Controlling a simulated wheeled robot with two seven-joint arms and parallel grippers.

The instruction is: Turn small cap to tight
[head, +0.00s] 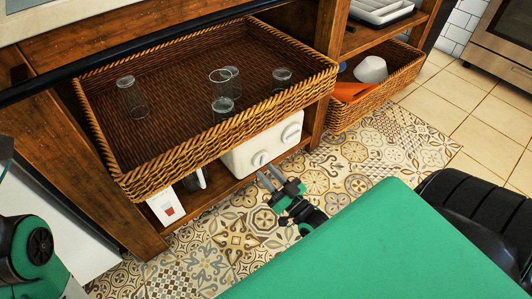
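A white container (240,160) stands on the low shelf under the wicker basket. Its front carries two round white caps, a left one (260,158) and a right one (291,132). I cannot tell for sure which is the small cap, or how tight either is. My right gripper (269,175) is just in front of and below the left cap, its two fingers apart with nothing between them. It looks close to the cap, but I cannot see contact. My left gripper is out of view; only part of my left arm (30,250) shows.
The large wicker basket (325,85) overhangs the container and holds several glasses (132,95). A white item with a red mark (166,207) stands left on the low shelf. A second basket (375,108) is at right. The patterned floor (350,165) is clear.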

